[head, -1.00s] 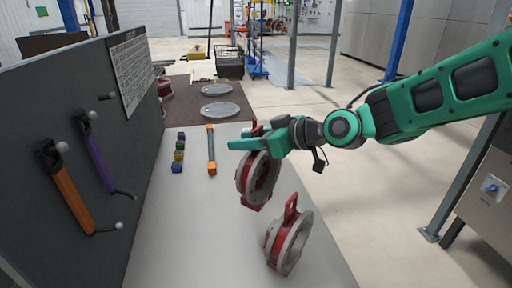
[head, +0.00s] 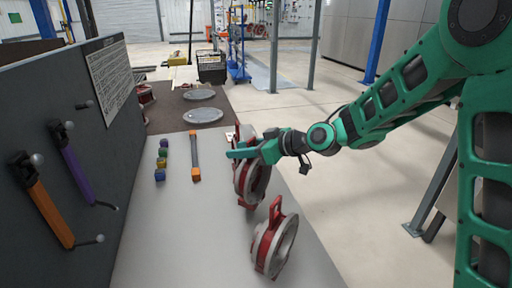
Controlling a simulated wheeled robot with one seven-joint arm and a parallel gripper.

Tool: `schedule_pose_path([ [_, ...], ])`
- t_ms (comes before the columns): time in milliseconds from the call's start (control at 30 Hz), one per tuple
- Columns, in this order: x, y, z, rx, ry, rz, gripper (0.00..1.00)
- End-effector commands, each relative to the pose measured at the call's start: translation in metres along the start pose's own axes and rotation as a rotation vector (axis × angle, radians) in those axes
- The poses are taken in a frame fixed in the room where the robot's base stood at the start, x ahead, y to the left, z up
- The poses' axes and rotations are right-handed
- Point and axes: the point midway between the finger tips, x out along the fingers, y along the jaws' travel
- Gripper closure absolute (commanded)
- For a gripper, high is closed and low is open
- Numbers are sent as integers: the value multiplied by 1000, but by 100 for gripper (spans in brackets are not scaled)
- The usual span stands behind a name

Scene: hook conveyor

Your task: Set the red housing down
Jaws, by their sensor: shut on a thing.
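One red housing (head: 241,187) with a grey ring is at my gripper (head: 243,152), in the middle of the head view. My green gripper is shut on its upper part. The housing stands upright, at or just above the light grey table (head: 190,235); I cannot tell whether it touches. A second red housing (head: 262,247) with a grey ring and a red lug on top stands on the table nearer to me. The fingertips partly hide the top of the held housing.
A grey bar with orange ends (head: 195,157) and several small coloured blocks (head: 160,162) lie left of the held housing. A dark panel (head: 90,200) with an orange-handled tool (head: 50,213) and a purple one (head: 75,176) borders the left. Grey discs (head: 202,115) lie farther back.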

Motion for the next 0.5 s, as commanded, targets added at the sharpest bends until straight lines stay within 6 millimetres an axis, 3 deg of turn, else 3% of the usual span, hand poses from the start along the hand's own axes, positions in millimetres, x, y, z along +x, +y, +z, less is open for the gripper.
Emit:
schedule_pose_path([
  [233, 10, 0, 24, 1, 3, 0, 100],
  [500, 11, 0, 24, -2, 6, 1, 100],
])
